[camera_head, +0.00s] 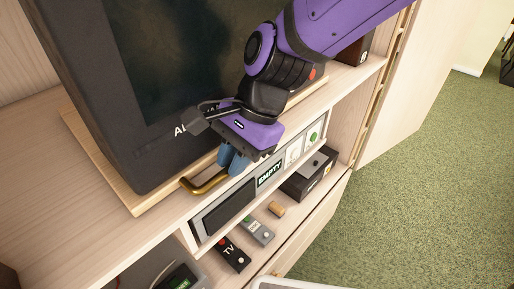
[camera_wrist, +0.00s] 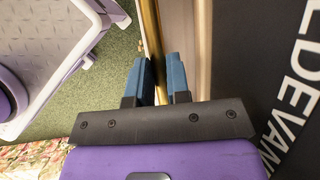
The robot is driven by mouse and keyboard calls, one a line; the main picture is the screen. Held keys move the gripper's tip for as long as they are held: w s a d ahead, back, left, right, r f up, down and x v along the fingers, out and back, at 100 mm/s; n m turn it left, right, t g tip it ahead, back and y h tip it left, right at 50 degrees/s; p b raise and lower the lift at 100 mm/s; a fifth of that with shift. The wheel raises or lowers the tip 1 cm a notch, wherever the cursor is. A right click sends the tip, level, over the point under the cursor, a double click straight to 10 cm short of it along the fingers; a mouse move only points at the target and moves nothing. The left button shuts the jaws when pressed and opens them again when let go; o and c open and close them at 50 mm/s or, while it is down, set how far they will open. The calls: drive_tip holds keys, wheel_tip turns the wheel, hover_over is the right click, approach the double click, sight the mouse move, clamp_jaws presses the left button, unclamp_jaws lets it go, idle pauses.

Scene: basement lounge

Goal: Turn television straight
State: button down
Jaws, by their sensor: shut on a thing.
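The television (camera_head: 128,120) is a dark, boxy set with a large black screen and pale lettering on its lower front. It stands on a light wooden board (camera_head: 127,193) on the cabinet shelf and sits at an angle in the head view. A brass bar handle (camera_head: 207,187) runs along the board's front edge. My gripper (camera_head: 233,166) is at the handle, its blue fingers closed around the bar. In the wrist view, the brass bar (camera_wrist: 151,35) passes between the fingers, with the television's lettered front (camera_wrist: 275,80) at right. My arm hides part of the screen.
Below, a shelf holds a grey device (camera_head: 228,208) with an "EMPTY" label, a black TV remote (camera_head: 232,254), a grey remote (camera_head: 257,231), a small wooden block (camera_head: 276,209) and a black box (camera_head: 308,174). Green carpet (camera_head: 420,190) lies open at right.

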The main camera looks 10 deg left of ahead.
drive_tip(key=shift+s+a, duration=0.15)
drive_tip(key=shift+a, duration=0.2)
drive_tip(key=c, duration=1.1)
unclamp_jaws()
drive_tip(key=shift+r, duration=0.1)
drive_tip(key=v, duration=1)
drive_tip(key=shift+d+r, duration=0.25)
drive_tip(key=shift+r, duration=0.05)
drive_tip(key=shift+d, duration=0.1)
